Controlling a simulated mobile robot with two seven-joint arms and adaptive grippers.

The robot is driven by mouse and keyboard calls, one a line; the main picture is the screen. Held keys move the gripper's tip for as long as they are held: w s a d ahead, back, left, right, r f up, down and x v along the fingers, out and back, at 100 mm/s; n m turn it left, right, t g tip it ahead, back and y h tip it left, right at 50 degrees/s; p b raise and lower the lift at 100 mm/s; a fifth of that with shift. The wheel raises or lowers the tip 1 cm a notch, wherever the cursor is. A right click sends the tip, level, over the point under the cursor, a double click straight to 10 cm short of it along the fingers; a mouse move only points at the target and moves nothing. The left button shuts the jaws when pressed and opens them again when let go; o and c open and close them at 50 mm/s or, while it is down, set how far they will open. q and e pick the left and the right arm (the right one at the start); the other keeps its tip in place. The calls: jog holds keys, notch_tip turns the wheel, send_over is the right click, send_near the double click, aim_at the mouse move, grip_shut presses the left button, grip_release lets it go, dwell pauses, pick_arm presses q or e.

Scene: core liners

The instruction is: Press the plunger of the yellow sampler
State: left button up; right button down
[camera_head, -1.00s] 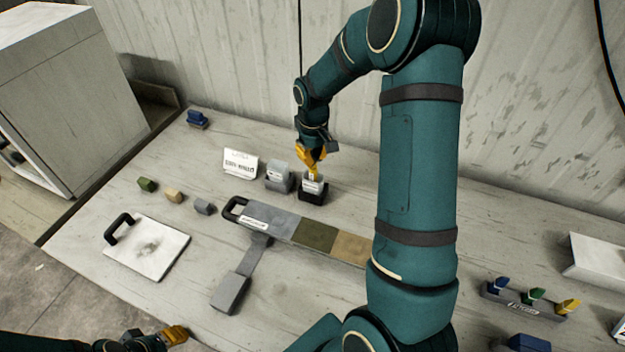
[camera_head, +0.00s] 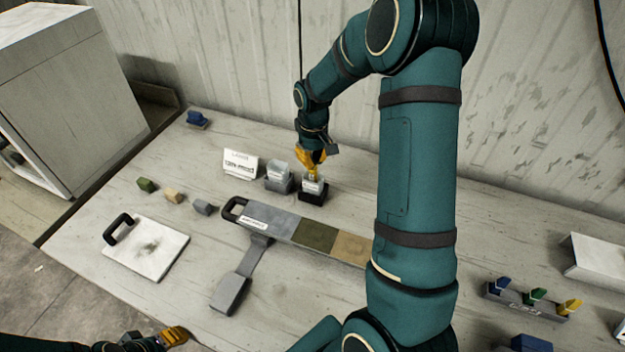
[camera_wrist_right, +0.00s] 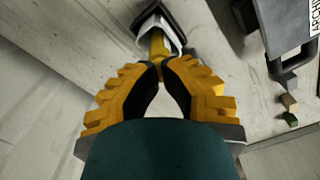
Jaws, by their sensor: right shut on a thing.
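A narrow yellow piece (camera_wrist_right: 157,42), which looks like part of the yellow sampler, rises from a white-rimmed, black-based holder (camera_head: 313,194). My right gripper (camera_head: 312,166) is directly above this holder. Its fingertips (camera_wrist_right: 167,64) are closed together at the near end of the yellow piece, hiding that end. A separate plunger cannot be made out. My left gripper (camera_head: 176,336) is low at the bottom left, away from the holder, and its opening is unclear.
A similar grey-based holder (camera_head: 279,180) stands close on the left, beside a white sign (camera_head: 240,164). A long coloured tray (camera_head: 314,236) lies in front. A rack with blue, green and yellow pieces (camera_head: 525,302) stands at right. A handled white board (camera_head: 146,249) lies left.

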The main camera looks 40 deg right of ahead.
jog(key=shift+s+f+b, duration=0.15)
jog(key=shift+f+b, duration=0.65)
jog(key=shift+f, duration=0.35)
dwell(0.4)
jog(key=shift+a+r+p, duration=0.1)
jog(key=shift+r+p, duration=1.3)
jog(key=shift+r, duration=0.45)
jog(key=shift+r+p, duration=0.5)
jog(key=shift+r, duration=0.15)
jog(key=shift+r+p, duration=0.85)
jog(key=shift+r, duration=0.45)
jog(key=shift+w, duration=0.2)
